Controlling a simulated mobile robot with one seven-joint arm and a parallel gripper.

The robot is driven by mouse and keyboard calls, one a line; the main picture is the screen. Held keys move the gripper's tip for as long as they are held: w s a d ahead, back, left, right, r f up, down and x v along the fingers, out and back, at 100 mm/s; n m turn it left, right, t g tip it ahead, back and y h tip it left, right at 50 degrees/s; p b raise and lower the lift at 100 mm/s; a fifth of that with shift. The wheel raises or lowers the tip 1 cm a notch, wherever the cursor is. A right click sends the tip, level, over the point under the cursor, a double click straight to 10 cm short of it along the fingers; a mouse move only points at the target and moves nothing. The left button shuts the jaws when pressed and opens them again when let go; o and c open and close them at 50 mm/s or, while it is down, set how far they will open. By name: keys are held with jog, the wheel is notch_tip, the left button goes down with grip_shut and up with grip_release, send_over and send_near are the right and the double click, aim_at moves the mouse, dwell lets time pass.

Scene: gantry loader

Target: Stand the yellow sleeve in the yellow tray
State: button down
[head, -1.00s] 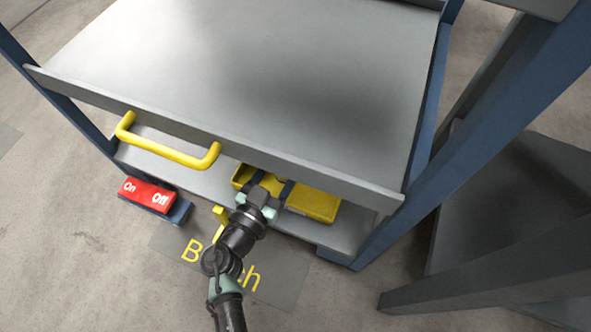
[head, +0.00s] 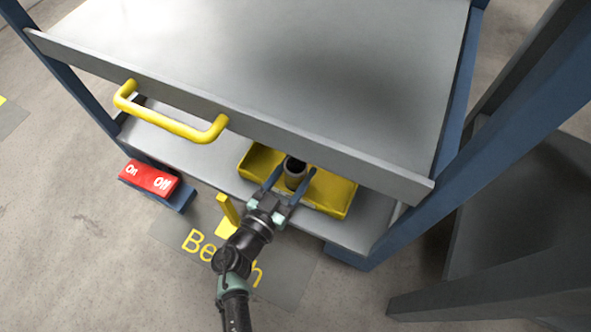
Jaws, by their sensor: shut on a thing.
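The yellow tray (head: 340,196) lies on the lower shelf, partly under the front edge of the upper deck. My gripper (head: 290,176) reaches over the tray's front side, its two blue fingers on either side of a short sleeve (head: 294,181).
The upper deck's front lip (head: 330,160) overhangs the tray closely. A yellow handle (head: 170,124) sticks out from it at left. A red On/Off switch box (head: 150,179) is at lower left. A yellow upright piece (head: 228,214) stands beside my wrist. A blue post (head: 440,205) is at right.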

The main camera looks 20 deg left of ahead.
jog(key=shift+c, duration=0.8)
grip_release()
jog(key=shift+f, duration=0.1)
jog(key=shift+s+r+p, duration=0.1)
jog(key=shift+r+p, duration=0.2)
jog(key=shift+p, duration=0.1)
jog(key=s+a+p, duration=0.1)
jog(key=s+p, duration=0.2)
jog(key=s, duration=0.8)
jog(key=shift+s+a+f, duration=0.15)
jog(key=shift+s+a, duration=0.1)
jog(key=shift+s, duration=0.15)
